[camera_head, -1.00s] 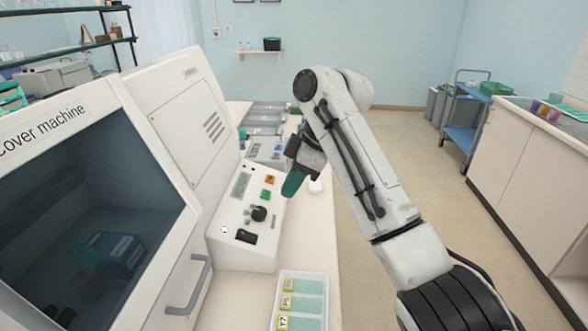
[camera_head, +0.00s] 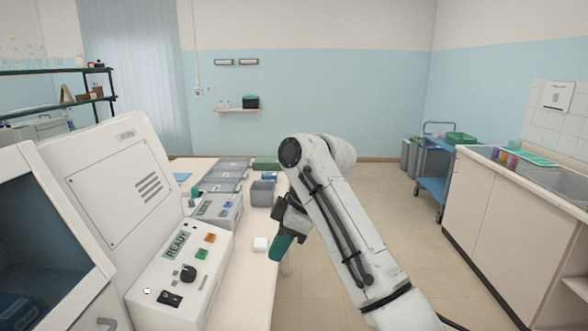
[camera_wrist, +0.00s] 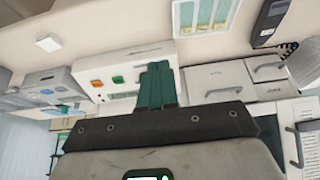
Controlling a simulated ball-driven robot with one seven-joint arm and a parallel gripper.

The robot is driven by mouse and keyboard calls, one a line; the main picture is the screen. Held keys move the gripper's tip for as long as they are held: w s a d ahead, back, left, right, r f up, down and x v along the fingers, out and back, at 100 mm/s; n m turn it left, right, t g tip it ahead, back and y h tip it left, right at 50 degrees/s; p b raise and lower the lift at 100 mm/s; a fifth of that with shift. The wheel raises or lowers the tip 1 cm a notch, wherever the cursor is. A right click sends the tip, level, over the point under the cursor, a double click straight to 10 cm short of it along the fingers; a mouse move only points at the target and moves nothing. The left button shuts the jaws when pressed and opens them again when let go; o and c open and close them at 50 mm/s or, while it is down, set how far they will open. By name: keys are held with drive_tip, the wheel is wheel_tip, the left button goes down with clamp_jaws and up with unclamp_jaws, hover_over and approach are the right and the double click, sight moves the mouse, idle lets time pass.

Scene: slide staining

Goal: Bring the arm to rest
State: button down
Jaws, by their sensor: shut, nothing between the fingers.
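My gripper (camera_head: 277,250) hangs at the end of my bent white arm, in the middle of the head view. Its green fingers point down and stand beside the bench, to the right of the control panel. In the wrist view the green fingers (camera_wrist: 157,82) are together with nothing between them. The gripper touches nothing that I can see. The control panel (camera_head: 215,258) carries a READY display, an orange button, a green button and a black knob.
The bench (camera_head: 248,287) holds grey trays (camera_head: 222,175) and a small white block (camera_head: 261,244). A slide tray (camera_wrist: 205,15) shows in the wrist view. A blue cart (camera_head: 433,185) and a sink counter (camera_head: 500,205) stand at the right. The floor between is clear.

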drive_tip(key=s+d+f+m, duration=0.3)
drive_tip(key=s+d+f, duration=0.15)
drive_tip(key=f, duration=0.45)
drive_tip(key=s+d+f+m+t, duration=0.1)
drive_tip(key=s+d+f+m, duration=0.25)
drive_tip(key=s+f, duration=0.4)
drive_tip(key=s+d+f+m, duration=0.3)
drive_tip(key=s+d+f, duration=0.15)
drive_tip(key=f, duration=0.55)
drive_tip(key=s+d+f+m+h, duration=0.1)
drive_tip(key=s+d+m, duration=0.2)
drive_tip(key=s+d, duration=0.3)
drive_tip(key=s+d+f+m+h, duration=0.2)
drive_tip(key=s+d, duration=0.4)
drive_tip(key=s, duration=0.6)
drive_tip(key=s+d+f+m+h, duration=0.2)
drive_tip(key=s+d+m, duration=0.2)
drive_tip(key=s, duration=0.6)
drive_tip(key=shift+d+f, duration=0.2)
drive_tip(key=shift+d, duration=0.7)
